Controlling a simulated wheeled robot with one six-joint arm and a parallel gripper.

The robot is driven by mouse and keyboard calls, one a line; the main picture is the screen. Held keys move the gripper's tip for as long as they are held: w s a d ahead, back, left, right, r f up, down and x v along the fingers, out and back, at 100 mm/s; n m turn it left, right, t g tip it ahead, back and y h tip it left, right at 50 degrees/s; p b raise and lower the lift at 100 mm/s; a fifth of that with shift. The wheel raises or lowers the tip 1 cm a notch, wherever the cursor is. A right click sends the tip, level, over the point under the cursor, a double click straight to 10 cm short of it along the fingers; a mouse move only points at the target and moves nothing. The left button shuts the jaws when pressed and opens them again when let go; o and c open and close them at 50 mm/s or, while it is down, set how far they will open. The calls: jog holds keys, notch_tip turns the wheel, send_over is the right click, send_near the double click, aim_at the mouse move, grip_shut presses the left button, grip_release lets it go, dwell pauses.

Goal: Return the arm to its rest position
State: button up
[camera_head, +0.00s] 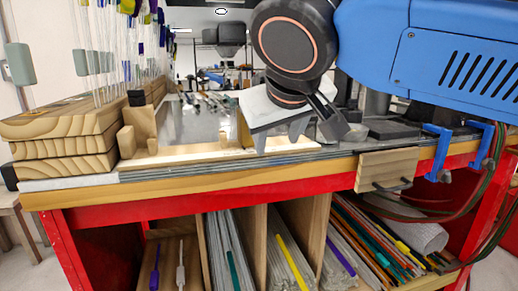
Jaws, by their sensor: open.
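My arm comes in from the upper right, with a blue link and a round black joint ringed in orange. Below the joint hangs my gripper (296,132), its grey and black fingers pointing down over the front part of the bench top. The gripper is open, and I see nothing between its fingers. The fingertips are near a pale wooden strip (190,158) along the bench's front; I cannot tell whether they touch it.
A wooden block stack (60,130) at left holds several upright thin glass rods (98,60). The red-framed workbench (130,213) has shelves of rods (222,250) below. Blue clamps (438,150) grip the right edge. A grey sheet (200,122) lies behind the strip.

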jog(key=s+d+f+m+g, duration=0.1)
jog(key=s+d+f+g, duration=0.15)
jog(key=d+f, duration=1.3)
jog(key=s+d+f+m+g, duration=0.1)
jog(key=s+d+f, duration=0.2)
jog(key=f, duration=0.5)
jog(key=s+d+f+m, duration=0.2)
jog(key=s+f, duration=0.3)
jog(key=f, duration=0.3)
jog(key=shift+d+f+g, duration=0.35)
jog(key=shift+d, duration=0.4)
